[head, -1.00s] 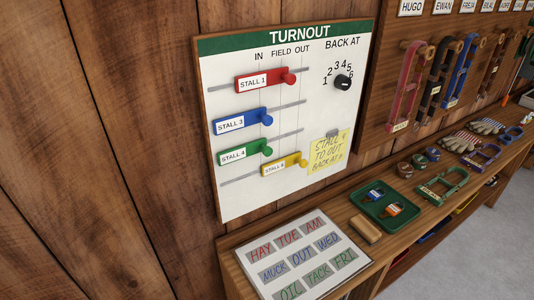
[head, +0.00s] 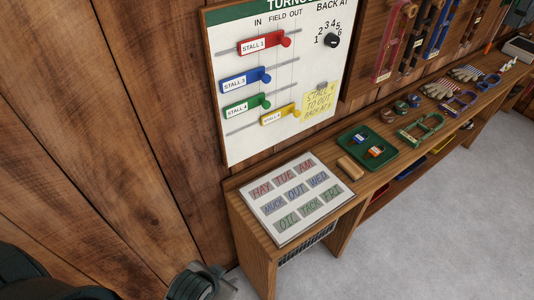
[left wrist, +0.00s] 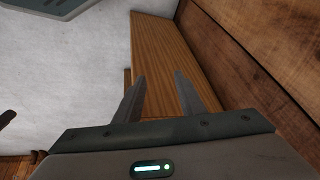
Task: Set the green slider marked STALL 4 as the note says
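The green slider (head: 244,106) marked STALL 4 sits on its rail on the white TURNOUT board (head: 240,147). Its round knob is toward the left, roughly below the word IN, with bare rail to its right. The yellow note (head: 320,101) on the board reads STALL 4 TO OUT, BACK AT, with a last character I cannot read surely. The black dial (head: 331,40) is at the upper right. My left gripper (head: 207,284) is low at the bottom edge, far below the board. In the left wrist view its fingers (left wrist: 160,92) are apart and empty. My right gripper is not in view.
Red (head: 262,43), blue (head: 243,80) and yellow (head: 277,116) sliders share the board. Below it, a wooden bench (head: 255,238) holds a word sheet (head: 290,232), a wooden block (head: 350,167) and a green tray (head: 386,160). Grey floor is clear at the right.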

